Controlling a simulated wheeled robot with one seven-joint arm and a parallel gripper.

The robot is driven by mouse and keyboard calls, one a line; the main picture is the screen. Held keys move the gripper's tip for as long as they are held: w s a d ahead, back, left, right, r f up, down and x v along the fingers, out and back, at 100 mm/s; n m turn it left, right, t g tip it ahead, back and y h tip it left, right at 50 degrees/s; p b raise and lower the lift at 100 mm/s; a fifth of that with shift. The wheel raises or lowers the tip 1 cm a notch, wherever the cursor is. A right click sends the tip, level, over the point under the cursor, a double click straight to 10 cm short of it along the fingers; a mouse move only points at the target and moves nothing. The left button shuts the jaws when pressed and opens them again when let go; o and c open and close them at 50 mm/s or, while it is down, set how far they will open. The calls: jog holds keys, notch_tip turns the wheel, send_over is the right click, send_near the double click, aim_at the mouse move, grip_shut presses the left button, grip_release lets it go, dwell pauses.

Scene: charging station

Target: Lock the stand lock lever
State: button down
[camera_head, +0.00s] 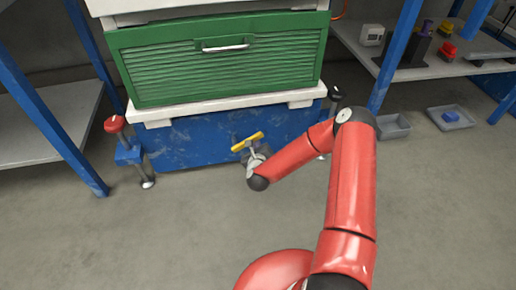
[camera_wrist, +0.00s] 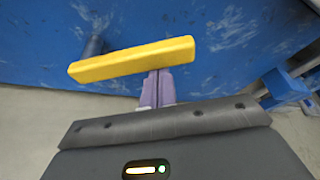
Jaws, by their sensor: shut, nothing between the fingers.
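The yellow stand lock lever (camera_head: 247,142) sits low on the front of the blue stand (camera_head: 200,142), its right end tilted up. In the wrist view the lever is a long yellow bar (camera_wrist: 125,60), slanting up to the right, with a dark blue pivot (camera_wrist: 93,45) behind its left part. My gripper (camera_head: 254,149) is at the lever. In the wrist view its two purple-grey fingers (camera_wrist: 158,85) are shut together with nothing between them. Their tips meet the bar's lower edge right of its middle; I cannot tell whether they touch it or are partly hidden by it.
A green drawer unit (camera_head: 220,60) stands on a white pallet-like base above the blue stand. A red-knobbed post (camera_head: 115,125) is at the stand's left corner. Shelves flank both sides. Grey bins (camera_head: 450,118) lie on the floor at right. The floor in front is open.

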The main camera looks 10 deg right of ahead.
aim_at(253, 139)
jog(key=r+n, duration=0.1)
jog(key=a+r+n+h, duration=0.1)
jog(key=shift+a+r+n, duration=0.3)
jog(key=shift+n, duration=0.1)
jog(key=shift+a+r+n+t+h+b, duration=0.2)
jog(key=shift+a+r+n+b, duration=0.15)
jog(key=shift+a+r+b, duration=0.35)
jog(key=shift+a+r+n+t+h+b, duration=0.15)
jog(key=shift+a+r+n+b, duration=0.25)
jog(key=shift+a, duration=0.55)
jog(key=shift+a+r+n+t+h+b, duration=0.1)
jog(key=shift+a+r+n+h+b, duration=0.15)
jog(key=shift+a+r+b, duration=0.4)
